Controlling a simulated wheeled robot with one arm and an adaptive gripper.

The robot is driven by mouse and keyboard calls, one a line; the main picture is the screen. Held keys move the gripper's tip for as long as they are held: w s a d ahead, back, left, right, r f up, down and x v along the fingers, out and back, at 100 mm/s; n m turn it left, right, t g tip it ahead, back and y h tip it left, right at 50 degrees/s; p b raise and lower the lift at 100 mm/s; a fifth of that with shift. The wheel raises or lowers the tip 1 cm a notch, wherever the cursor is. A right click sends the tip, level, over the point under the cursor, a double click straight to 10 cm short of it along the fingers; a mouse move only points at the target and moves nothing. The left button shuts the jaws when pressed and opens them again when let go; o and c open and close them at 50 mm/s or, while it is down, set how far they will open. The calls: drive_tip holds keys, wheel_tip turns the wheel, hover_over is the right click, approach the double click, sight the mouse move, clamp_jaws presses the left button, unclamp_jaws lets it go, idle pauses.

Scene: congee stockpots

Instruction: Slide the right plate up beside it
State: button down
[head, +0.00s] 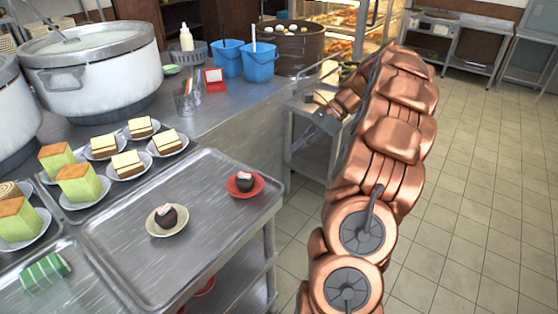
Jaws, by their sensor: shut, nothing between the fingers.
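A red plate (261,189) with a small dark cake topped in white sits near the right edge of a metal tray (205,270). A cream plate (153,229) with a similar dark cake lies to its left and nearer the front. Bare tray shows between the two plates, so they stand apart. My gripper (322,126) is seen small beyond the tray's far right corner, up and to the right of the red plate. It is shut and empty, and touches neither plate. Its fingertips are hard to make out.
Several plates of layered and green cakes (83,190) crowd the left side. A big white stockpot (110,75), blue buckets (260,66) and a dark round steamer (297,52) stand on the counter behind. Most of the tray is bare. Open tiled floor (470,210) lies right.

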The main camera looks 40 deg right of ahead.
sight(254, 180)
drive_tip(key=x, duration=0.4)
drive_tip(key=a+r+x, duration=0.1)
drive_tip(key=x, duration=0.2)
drive_tip(key=p+x, duration=0.1)
drive_tip(key=x, duration=0.3)
drive_tip(key=shift+w+a+r, duration=0.1)
drive_tip(key=shift+w+a, duration=0.25)
drive_tip(key=shift+a, duration=0.15)
drive_tip(key=shift+w+a, duration=0.3)
drive_tip(key=shift+a, duration=0.1)
